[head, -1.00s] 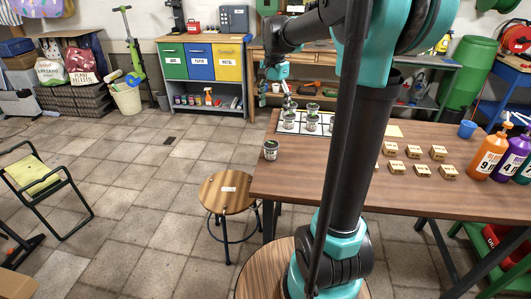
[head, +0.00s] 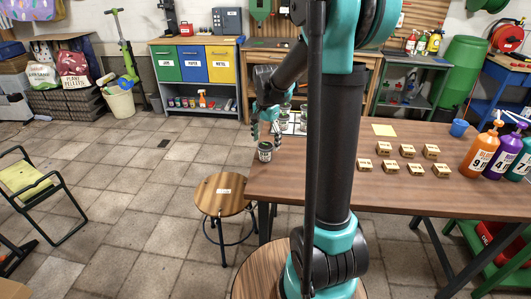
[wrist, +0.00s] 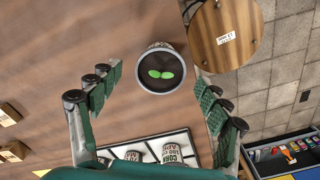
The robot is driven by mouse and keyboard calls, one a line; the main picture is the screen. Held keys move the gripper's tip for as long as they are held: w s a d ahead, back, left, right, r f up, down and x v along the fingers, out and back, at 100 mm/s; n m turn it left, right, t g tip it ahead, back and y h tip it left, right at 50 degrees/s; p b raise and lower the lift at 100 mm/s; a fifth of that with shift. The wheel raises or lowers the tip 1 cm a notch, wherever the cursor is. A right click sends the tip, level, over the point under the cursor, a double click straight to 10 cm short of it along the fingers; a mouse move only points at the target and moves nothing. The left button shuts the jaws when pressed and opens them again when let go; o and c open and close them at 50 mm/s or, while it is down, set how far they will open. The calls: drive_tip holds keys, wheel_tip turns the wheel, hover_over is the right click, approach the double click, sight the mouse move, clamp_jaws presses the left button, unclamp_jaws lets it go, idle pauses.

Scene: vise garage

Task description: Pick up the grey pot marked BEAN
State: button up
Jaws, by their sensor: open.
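A small grey pot (head: 265,153) with a pale label stands upright at the left edge of the wooden table (head: 300,178). I cannot read its label. In the wrist view the pot (wrist: 162,75) shows from above, with dark soil and two green leaves. My gripper (head: 265,130) is open just above it. In the wrist view the fingers of my gripper (wrist: 158,82) stand wide apart, one on each side of the pot, with gaps showing. Other pots stand on a white tray; one pot (wrist: 174,153) reads CORN.
The tray (wrist: 196,158) lies close beside the pot, partly hidden by my arm in the head view. Small wooden blocks (head: 407,151) and pump bottles (head: 481,152) are to the right. A round stool (head: 222,193) stands left of the table.

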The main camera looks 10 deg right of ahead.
sight(265, 146)
drive_tip(key=shift+a+f, duration=0.1)
drive_tip(key=shift+f, duration=1.6)
drive_tip(key=c, duration=1.3)
drive_tip(key=shift+r, duration=0.1)
drive_tip(key=shift+c, duration=0.2)
